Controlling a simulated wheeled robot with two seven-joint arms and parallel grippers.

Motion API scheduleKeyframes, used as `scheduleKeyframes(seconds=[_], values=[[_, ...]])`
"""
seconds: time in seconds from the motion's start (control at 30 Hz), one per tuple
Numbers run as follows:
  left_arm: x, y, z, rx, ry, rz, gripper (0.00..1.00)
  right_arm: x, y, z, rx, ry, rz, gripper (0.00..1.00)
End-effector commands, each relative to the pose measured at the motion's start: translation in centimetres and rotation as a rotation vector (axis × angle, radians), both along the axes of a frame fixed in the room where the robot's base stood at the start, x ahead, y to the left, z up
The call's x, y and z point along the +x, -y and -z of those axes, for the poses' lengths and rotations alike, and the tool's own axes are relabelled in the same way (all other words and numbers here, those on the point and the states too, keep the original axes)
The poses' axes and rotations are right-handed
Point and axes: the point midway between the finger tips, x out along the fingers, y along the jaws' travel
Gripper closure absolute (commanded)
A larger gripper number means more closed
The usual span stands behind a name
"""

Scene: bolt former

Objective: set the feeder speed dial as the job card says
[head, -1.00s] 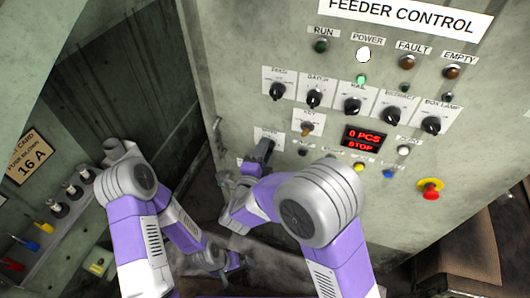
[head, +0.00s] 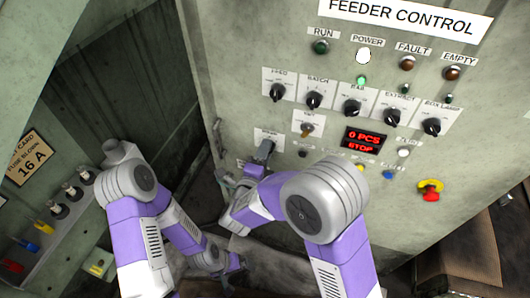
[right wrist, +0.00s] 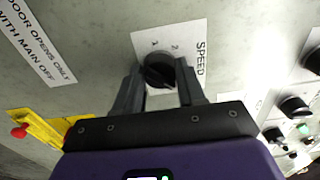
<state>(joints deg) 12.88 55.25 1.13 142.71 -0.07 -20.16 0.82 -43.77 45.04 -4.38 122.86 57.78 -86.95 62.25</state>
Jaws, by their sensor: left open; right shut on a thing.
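The speed dial (right wrist: 158,70) is a black knob on a white plate marked SPEED (right wrist: 190,50); the figures 1 and 2 show beside it in the right wrist view. My right gripper (right wrist: 160,82) is shut on the knob, one finger on each side. The knob's pointer mark cannot be made out. In the head view my right gripper (head: 263,152) is at the low left plate (head: 267,133) of the panel, and it hides the dial. My left gripper (head: 230,268) is open and low, away from the panel. No readable job card shows.
The FEEDER CONTROL panel (head: 230,60) carries several other knobs, a key switch (head: 307,129), a red display (head: 363,140) reading 0 PCS STOP and a red emergency button (head: 431,190). A fuse card (head: 30,157) reading 16 A hangs left, above a shelf with fuses (head: 72,192).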

Motion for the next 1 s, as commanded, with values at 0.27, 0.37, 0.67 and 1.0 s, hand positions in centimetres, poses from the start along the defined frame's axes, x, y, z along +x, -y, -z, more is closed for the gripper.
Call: scheduleKeyframes(seconds=[0.27, 0.37, 0.67, 1.0], values=[[0.0, 0.0, 0.0, 0.000, 0.000, 0.000, 0.00, 0.0, -0.1, 0.0, 0.000, 0.000, -0.003, 0.35], [0.0, 0.0, 0.0, 0.000, 0.000, 0.000, 0.00, 0.0, -0.1, 0.0, 0.000, 0.000, -0.002, 0.35], [0.0, 0.0, -0.4, 0.000, 0.000, 0.000, 0.00, -2.0, -0.8, -0.1, -0.001, -0.001, -0.005, 0.35], [0.0, 0.0, -1.1, 0.000, 0.000, 0.000, 0.00, -6.7, -2.3, 0.0, -0.001, -0.001, -0.005, 0.35]])
